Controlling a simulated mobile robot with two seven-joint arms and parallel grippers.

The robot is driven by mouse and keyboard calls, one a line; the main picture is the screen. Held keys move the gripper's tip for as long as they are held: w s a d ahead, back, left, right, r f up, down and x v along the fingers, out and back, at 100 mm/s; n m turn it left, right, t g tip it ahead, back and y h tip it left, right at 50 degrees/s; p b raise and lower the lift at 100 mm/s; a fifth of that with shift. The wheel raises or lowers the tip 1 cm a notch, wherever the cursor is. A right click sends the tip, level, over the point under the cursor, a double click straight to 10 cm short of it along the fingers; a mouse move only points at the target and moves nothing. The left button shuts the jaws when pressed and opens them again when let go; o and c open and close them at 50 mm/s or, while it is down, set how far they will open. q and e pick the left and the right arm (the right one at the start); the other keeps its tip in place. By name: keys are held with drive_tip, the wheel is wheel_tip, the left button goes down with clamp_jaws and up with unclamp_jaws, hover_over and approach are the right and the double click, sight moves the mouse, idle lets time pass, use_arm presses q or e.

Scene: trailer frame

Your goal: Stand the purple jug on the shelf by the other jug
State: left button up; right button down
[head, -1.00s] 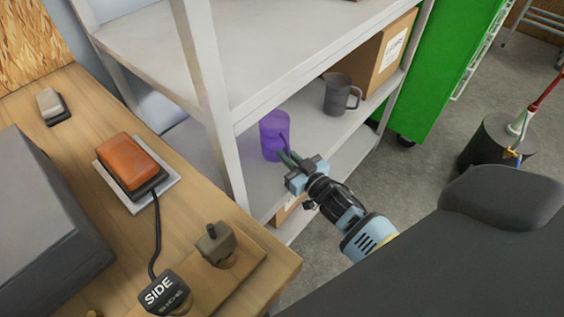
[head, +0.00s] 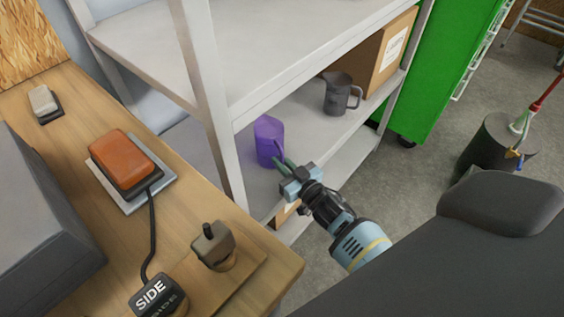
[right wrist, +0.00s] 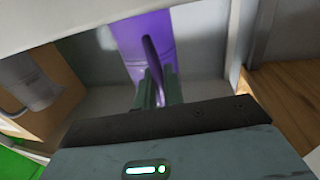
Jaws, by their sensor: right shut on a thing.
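The purple jug (head: 268,140) is at the middle shelf (head: 312,137), near the left post, and looks upright. My right gripper (head: 283,166) is shut on the jug's handle from the front. In the right wrist view the fingers (right wrist: 156,88) close around the handle of the purple jug (right wrist: 128,45). I cannot tell whether the jug's base touches the shelf. The other jug (head: 338,95), dark grey with a handle, stands on the same shelf to the right and further back; it also shows in the right wrist view (right wrist: 30,82). My left gripper is not in view.
A cardboard box (head: 388,55) stands on the shelf beyond the grey jug. The upper shelf (head: 240,50) hangs above, and a shelf post (head: 210,90) rises close left. Bare shelf lies between the jugs.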

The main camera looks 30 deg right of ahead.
drive_tip(key=c, duration=1.5)
unclamp_jaws()
drive_tip(key=shift+r, duration=0.1)
drive_tip(key=s+d+p, duration=0.1)
drive_tip(key=s, duration=1.1)
drive_tip(key=shift+d, duration=0.35)
drive_tip(key=s+a+f+g, duration=0.2)
drive_tip(key=s+f+g, duration=0.1)
drive_tip(key=s, duration=0.8)
drive_tip(key=s+a+f+g, duration=0.3)
drive_tip(key=s+g, duration=0.1)
drive_tip(key=s, duration=0.8)
drive_tip(key=s+a+f+g, duration=0.3)
drive_tip(key=s+f+g, duration=0.1)
drive_tip(key=s, duration=0.8)
drive_tip(key=shift+g+h, duration=0.3)
drive_tip(key=shift+f, duration=0.15)
